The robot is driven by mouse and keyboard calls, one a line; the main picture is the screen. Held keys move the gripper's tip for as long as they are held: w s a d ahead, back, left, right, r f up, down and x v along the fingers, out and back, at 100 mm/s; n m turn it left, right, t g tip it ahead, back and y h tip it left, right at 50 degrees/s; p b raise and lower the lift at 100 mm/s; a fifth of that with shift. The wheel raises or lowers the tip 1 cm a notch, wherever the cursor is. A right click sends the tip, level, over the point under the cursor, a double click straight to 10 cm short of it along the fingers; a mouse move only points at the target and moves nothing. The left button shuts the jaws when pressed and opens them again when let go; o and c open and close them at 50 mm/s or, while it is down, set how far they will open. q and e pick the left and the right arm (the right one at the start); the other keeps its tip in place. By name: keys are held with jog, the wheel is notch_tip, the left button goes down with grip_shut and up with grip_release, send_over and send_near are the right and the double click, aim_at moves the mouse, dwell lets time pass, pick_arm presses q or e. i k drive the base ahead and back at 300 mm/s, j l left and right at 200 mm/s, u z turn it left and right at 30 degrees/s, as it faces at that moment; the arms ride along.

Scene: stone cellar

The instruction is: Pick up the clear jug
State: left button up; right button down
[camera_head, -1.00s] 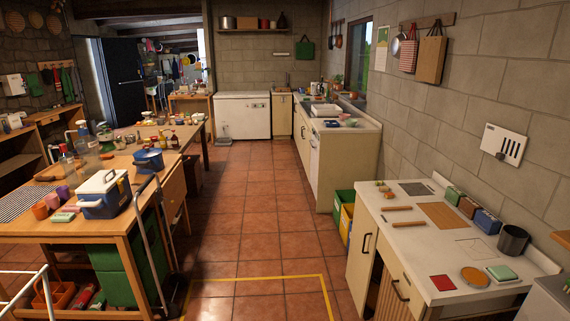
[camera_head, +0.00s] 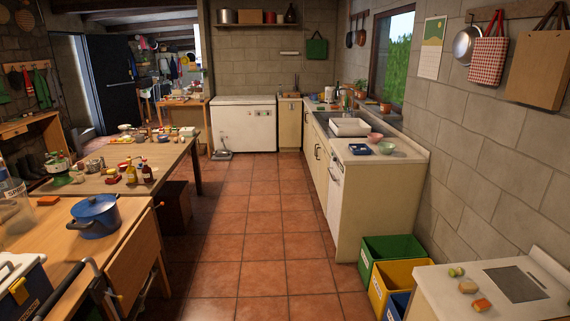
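I cannot make out a thing that is surely the clear jug. A clear container with a printed label (camera_head: 12,200) stands on the near left wooden table (camera_head: 135,215), cut off by the left picture edge. I cannot tell whether it is a jug or a bottle. Neither of my grippers shows in the head view.
A blue pot (camera_head: 97,217) and a blue-and-white cooler box (camera_head: 22,290) stand on the near left table. A farther table (camera_head: 160,160) bears bottles and jars. Green (camera_head: 392,250) and yellow (camera_head: 395,277) bins stand at right. The tiled floor (camera_head: 250,220) between is clear.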

aim_at(335, 99)
jog(key=i, duration=2.45)
jog(key=i+u, duration=0.1)
jog(key=i, duration=2.35)
jog(key=i+j+z, duration=0.1)
jog(key=i, duration=4.5)
jog(key=i+z, duration=0.25)
jog(key=i, duration=0.2)
jog(key=i+j+z, duration=0.1)
jog(key=i+z, duration=0.15)
jog(key=i, duration=0.25)
